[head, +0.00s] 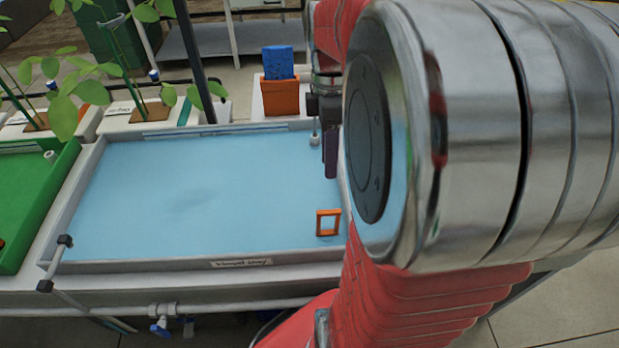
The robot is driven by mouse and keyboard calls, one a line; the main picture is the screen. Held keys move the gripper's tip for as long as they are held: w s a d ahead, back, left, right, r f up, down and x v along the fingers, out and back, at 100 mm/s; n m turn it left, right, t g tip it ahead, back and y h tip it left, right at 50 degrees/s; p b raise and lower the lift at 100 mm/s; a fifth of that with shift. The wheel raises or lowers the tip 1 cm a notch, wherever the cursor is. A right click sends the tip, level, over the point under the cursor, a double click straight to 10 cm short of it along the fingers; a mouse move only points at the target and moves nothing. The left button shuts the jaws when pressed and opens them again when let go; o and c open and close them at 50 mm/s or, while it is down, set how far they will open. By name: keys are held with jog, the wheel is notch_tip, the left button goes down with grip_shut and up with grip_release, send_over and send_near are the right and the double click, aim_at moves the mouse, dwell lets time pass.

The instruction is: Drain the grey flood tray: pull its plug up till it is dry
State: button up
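The grey flood tray (150,265) spans the middle of the head view, with a label on its front wall. Light blue water covers its floor. An orange square loop handle (328,222), apparently the plug's, stands up from the water near the tray's front right. My gripper (331,165) hangs over the tray's back right, with dark fingers pointing down. It is apart from the orange handle, behind it in the picture. My arm hides part of the gripper and the tray's right end. I cannot tell whether the fingers are open, and I see nothing held in them.
A green tray (38,205) stands at left. Potted plants (130,112) and a dark post (193,60) stand behind the grey tray. An orange holder (280,97) with a blue block (278,62) is at the back. A blue-handled valve (160,326) sits below the front edge.

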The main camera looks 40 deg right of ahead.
aim_at(328, 211)
jog(key=f, duration=0.4)
jog(key=s+a+f, duration=0.1)
jog(key=f, duration=0.3)
jog(key=s+f, duration=0.1)
jog(key=f, duration=0.3)
jog(key=shift+a+f, duration=0.25)
jog(key=shift+f, duration=0.1)
jog(key=shift+c, duration=0.5)
grip_shut()
jog(key=shift+s, duration=0.1)
